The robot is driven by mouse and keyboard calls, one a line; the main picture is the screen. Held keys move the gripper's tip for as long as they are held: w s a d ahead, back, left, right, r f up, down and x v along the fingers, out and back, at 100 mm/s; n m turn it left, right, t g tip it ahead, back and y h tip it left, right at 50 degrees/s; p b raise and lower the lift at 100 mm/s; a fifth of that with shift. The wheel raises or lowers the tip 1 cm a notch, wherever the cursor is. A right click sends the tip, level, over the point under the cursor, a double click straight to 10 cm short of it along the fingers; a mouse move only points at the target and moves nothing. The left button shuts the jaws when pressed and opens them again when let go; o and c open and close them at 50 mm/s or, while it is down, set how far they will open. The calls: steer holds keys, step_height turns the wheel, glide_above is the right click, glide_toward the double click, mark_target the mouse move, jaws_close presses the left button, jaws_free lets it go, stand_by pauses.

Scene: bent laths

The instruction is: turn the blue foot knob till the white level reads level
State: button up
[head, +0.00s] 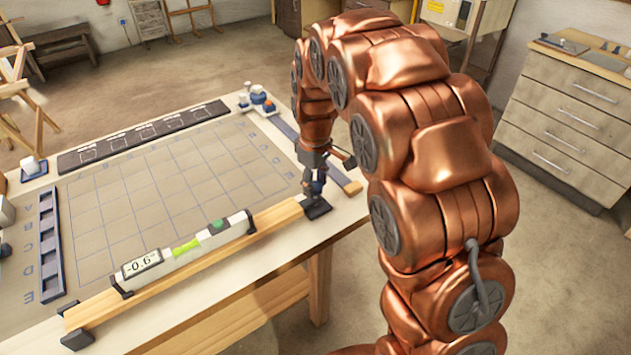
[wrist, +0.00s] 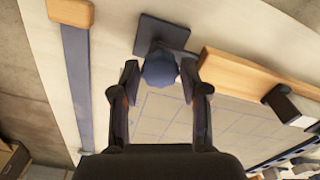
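The white level (head: 165,262) lies along a wooden lath (head: 215,262) near the table's front edge. Its display reads about -0.6°, and it has a bright green patch and a green vial. The blue foot knob (wrist: 160,70) sits at the lath's end beside a dark square foot plate (wrist: 165,36). My gripper (wrist: 160,75) reaches down over it, one finger on each side of the knob. Both fingertips are very close to it; I cannot tell whether they press on it. In the head view my gripper (head: 318,182) stands at the lath's right end and mostly hides the knob.
A gridded mat (head: 150,190) covers much of the table. A blue strip (wrist: 76,85) with a wooden end lies beside my gripper. A dark slotted tray (head: 47,245), a black marked board (head: 140,135) and small cups (head: 258,97) stand around the mat. Drawers (head: 570,120) stand right.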

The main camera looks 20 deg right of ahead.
steer(key=c, duration=0.7)
steer(key=shift+f+m+b, duration=0.2)
steer(key=shift+m+b, duration=0.8)
steer(key=shift+m, duration=0.1)
steer(key=m+b, duration=0.1)
steer(key=m, duration=0.1)
steer(key=shift+m+b, duration=0.3)
steer(key=shift+b, duration=0.05)
steer(key=m+b, duration=0.1)
steer(key=m, duration=0.2)
steer(key=shift+r+m, duration=0.1)
steer(key=shift+m, duration=0.2)
steer(key=shift+m+b, duration=0.6)
steer(key=shift+m, duration=1)
